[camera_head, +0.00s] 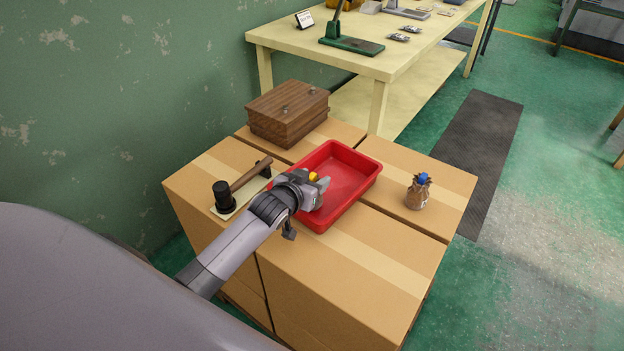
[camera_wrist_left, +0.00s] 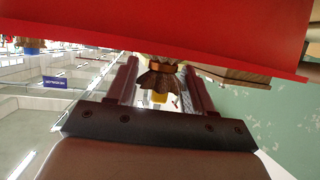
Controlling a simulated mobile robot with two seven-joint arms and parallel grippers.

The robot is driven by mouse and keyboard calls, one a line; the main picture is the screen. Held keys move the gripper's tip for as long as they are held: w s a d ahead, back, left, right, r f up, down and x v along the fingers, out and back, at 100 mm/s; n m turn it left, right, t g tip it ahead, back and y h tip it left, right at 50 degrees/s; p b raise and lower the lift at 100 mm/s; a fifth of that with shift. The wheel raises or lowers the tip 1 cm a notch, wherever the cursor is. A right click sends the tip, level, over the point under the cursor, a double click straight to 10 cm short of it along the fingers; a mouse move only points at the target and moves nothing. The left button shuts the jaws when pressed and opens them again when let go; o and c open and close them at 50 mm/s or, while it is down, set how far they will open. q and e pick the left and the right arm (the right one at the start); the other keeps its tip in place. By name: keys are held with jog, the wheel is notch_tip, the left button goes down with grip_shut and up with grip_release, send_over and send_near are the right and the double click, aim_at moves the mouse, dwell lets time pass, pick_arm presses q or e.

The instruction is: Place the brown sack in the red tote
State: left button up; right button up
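The red tote (camera_head: 362,164) sits on the cardboard boxes and fills the top of the left wrist view (camera_wrist_left: 230,35). My left gripper (camera_head: 318,187) is at the tote's left side, low over its rim. Between its fingers in the left wrist view (camera_wrist_left: 162,85) is the ruffled, banded neck of a brown sack (camera_wrist_left: 160,78) with a yellow top. The sack's body is hidden by the tote and gripper. Whether the fingers press on it is unclear. Another brown sack (camera_head: 417,196) with a blue top stands upright on the boxes, right of the tote. My right gripper is not in view.
A wooden chest (camera_head: 287,114) stands behind the tote. A mallet (camera_head: 240,182) rests on a stand to its left. The cardboard top (camera_head: 345,265) in front of the tote is clear. A cream workbench (camera_head: 345,54) stands behind, by the green wall.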

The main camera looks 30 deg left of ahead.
pick_arm(q)
jog(key=shift+r, duration=0.1)
jog(key=shift+s+r, duration=0.2)
jog(key=shift+s, duration=0.2)
jog(key=p+v, duration=0.2)
jog(key=v, duration=0.9)
jog(key=shift+m+g+h, duration=0.7)
jog(key=shift+g, duration=0.1)
jog(key=s+d+f, duration=0.1)
jog(key=s+f, duration=0.1)
jog(key=s+d+f, duration=0.1)
jog(key=s+f, duration=0.2)
jog(key=s+d+f, duration=0.2)
jog(key=s, duration=0.1)
jog(key=shift+f, duration=0.15)
jog(key=s+d+f+m+g+h, duration=0.1)
jog(key=s+d+f, duration=0.3)
jog(key=s, duration=0.5)
jog(key=shift+s+f+g, duration=0.2)
jog(key=shift+f+g, duration=0.1)
jog(key=shift+f, duration=0.25)
